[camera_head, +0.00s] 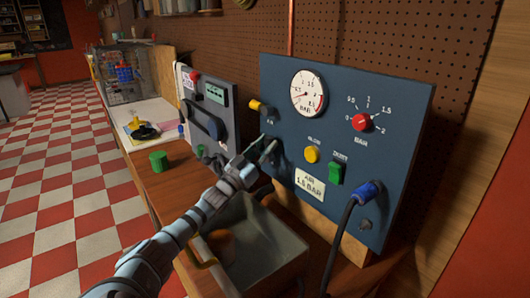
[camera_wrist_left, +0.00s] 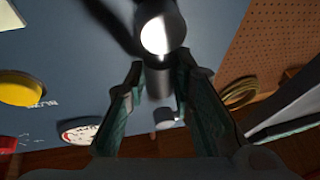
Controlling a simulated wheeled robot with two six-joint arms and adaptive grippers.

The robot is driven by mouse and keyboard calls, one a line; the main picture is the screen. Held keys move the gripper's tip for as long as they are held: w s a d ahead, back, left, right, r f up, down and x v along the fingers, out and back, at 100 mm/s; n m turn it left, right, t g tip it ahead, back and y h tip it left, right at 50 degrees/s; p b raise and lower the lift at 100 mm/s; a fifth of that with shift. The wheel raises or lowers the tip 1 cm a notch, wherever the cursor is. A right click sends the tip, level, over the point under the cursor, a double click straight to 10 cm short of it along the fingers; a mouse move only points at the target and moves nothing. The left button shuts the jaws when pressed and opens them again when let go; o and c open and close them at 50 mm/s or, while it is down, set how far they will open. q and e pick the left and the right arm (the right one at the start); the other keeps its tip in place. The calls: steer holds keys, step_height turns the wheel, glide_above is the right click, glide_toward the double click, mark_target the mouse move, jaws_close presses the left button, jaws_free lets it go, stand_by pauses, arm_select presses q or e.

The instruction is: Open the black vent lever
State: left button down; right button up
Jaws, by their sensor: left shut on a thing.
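My left gripper (camera_head: 266,147) reaches up to the left part of the blue panel (camera_head: 330,130), below the yellow-handled lever (camera_head: 261,108). In the left wrist view its two fingers (camera_wrist_left: 160,85) close from both sides on a dark stem, which I take as the black vent lever (camera_wrist_left: 158,84). Just beyond it is a dark round fitting with a bright, shiny end (camera_wrist_left: 161,35). In the head view the fingers mostly hide the lever, so its exact angle cannot be told. My right gripper is not in view.
The panel bears a gauge (camera_head: 307,93), a red knob (camera_head: 361,122), a yellow button (camera_head: 311,155) and a green switch (camera_head: 336,173). A blue-ended hose (camera_head: 368,193) hangs at right. A grey basin (camera_head: 270,255) lies below. A green cylinder (camera_head: 158,161) stands on the bench.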

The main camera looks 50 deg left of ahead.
arm_select(q)
steer(key=shift+m+h, duration=0.4)
steer(key=c, duration=1.4)
jaws_free()
steer(key=shift+d, duration=0.1)
steer(key=shift+o, duration=0.2)
